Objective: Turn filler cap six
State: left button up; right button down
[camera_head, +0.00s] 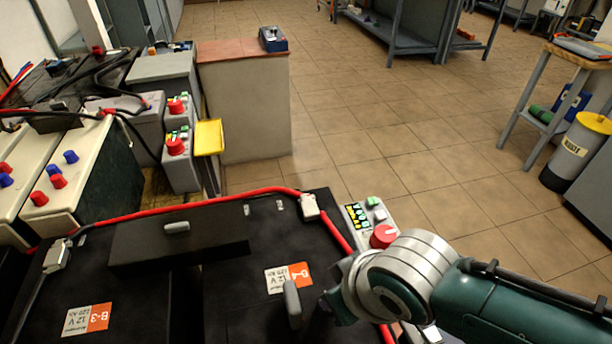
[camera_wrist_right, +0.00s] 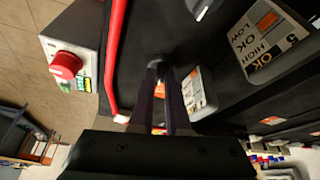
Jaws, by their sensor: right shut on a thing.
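In the right wrist view, the two dark fingers of my right gripper (camera_wrist_right: 160,75) are closed together on a small dark round cap (camera_wrist_right: 160,60) on a black battery top. A grey round knob (camera_wrist_right: 203,7) sits farther up on the same black surface. In the head view, my right gripper (camera_head: 333,303) is low over the black battery marked B-4 (camera_head: 235,250); the cap itself is hidden there. My left gripper is not in view.
A red cable (camera_head: 335,233) runs along the battery edge near my right gripper. A grey box with a red button (camera_head: 383,236) stands close beside my wrist. A grey handle (camera_head: 292,303) rises from the battery. Battery B-3 (camera_head: 130,295) is to the left; open floor lies beyond.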

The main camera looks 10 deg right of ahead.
jog(key=shift+a+m+h, duration=0.2)
jog(key=shift+m+h, duration=0.4)
jog(key=shift+m, duration=1.1)
jog(key=shift+p, duration=0.3)
jog(key=c, duration=0.9)
grip_release()
jog(key=p+v, duration=0.6)
jog(key=v, duration=0.4)
jog(key=shift+s, duration=0.1)
